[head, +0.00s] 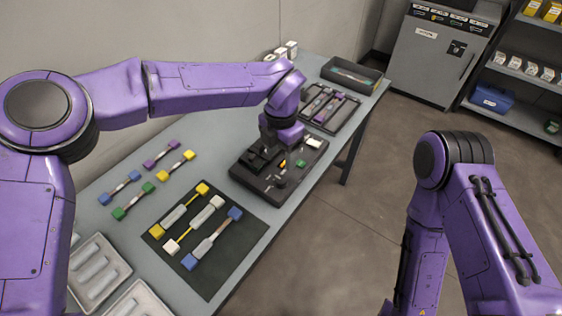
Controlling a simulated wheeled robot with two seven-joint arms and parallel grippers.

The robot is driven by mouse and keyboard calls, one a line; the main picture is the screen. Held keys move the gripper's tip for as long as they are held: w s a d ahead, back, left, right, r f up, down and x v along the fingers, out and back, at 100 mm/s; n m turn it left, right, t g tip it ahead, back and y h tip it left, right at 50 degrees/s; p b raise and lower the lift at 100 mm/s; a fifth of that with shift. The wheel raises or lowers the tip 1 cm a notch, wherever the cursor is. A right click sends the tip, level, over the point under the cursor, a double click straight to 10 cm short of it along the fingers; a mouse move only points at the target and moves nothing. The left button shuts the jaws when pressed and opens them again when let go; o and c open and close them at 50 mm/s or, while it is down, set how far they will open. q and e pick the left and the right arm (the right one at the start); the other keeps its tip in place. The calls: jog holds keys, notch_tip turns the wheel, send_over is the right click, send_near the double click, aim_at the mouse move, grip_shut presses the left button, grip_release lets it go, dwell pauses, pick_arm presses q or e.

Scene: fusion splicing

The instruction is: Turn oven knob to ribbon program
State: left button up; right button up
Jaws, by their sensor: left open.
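A flat black splicing unit (262,190) lies on the table below my left wrist. Small coloured parts show on its top, among them a yellow one (283,163), a green one (301,164) and a pale one (314,143). I cannot tell for sure which of them is the oven knob, nor read any program mark. My left gripper (268,150) is open and points down over the back-left part of the unit. Its dark fingers blend with the black parts there, so I cannot tell whether they touch anything. My right gripper is out of view; only its purple arm shows.
A dark mat (247,244) holds several colour-ended splice pieces. Loose coloured pieces (175,166) lie left of it, and pale trays (100,270) stand at the front left. A dark rack (345,117) and a bin (352,73) sit behind the unit. The right-hand floor is clear.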

aim_at(281, 177)
pick_arm(q)
jog(key=s+f, duration=0.1)
jog(key=f, duration=0.1)
jog(key=s+f+p, duration=0.1)
jog(key=s+f, duration=0.1)
jog(key=shift+f, duration=0.2)
jog(key=w+f, duration=0.1)
jog(key=f, duration=0.1)
jog(key=w+f, duration=0.1)
jog(key=shift+w+f, duration=0.1)
jog(key=shift+f, duration=0.3)
jog(key=shift+s+r, duration=0.15)
jog(key=shift+s, duration=0.1)
jog(key=shift+s+r, duration=0.15)
jog(key=shift+s, duration=0.05)
jog(key=shift+c, duration=1.2)
jog(key=c, duration=0.8)
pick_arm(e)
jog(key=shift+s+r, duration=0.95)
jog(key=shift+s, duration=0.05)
